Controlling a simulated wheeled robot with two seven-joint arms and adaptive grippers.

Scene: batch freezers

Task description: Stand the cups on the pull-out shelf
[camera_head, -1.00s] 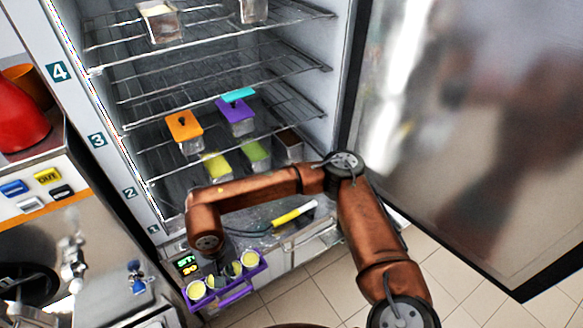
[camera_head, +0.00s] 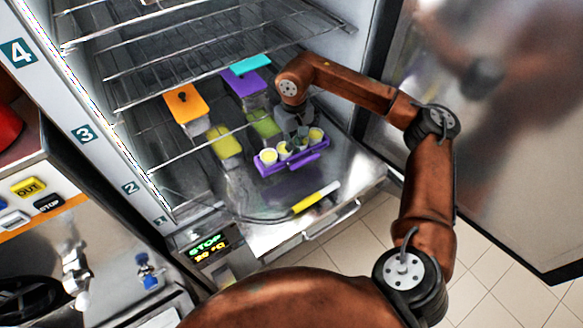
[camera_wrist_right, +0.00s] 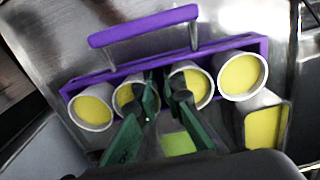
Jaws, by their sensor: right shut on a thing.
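Several pale cups (camera_head: 268,157) with yellow contents sit in a row in a purple carrier (camera_head: 292,166). The carrier is over the metal pull-out shelf (camera_head: 270,236) at the freezer's bottom; I cannot tell whether it touches. My right gripper (camera_head: 292,140) comes from above and is shut on the carrier between the middle cups. In the right wrist view the gripper (camera_wrist_right: 162,84) has dark green fingers between two cups, and the purple handle (camera_wrist_right: 145,27) lies beyond the cups. The exact grip point is partly hidden. My left gripper is out of view.
A yellow-handled tool (camera_head: 316,197) with a dark cable lies at the shelf's front. Behind are an orange-lidded tub (camera_head: 186,103), a purple-lidded tub (camera_head: 245,84) and yellow-green tubs (camera_head: 225,142). Wire racks (camera_head: 200,62) hang above. The open door (camera_head: 500,130) stands at right.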

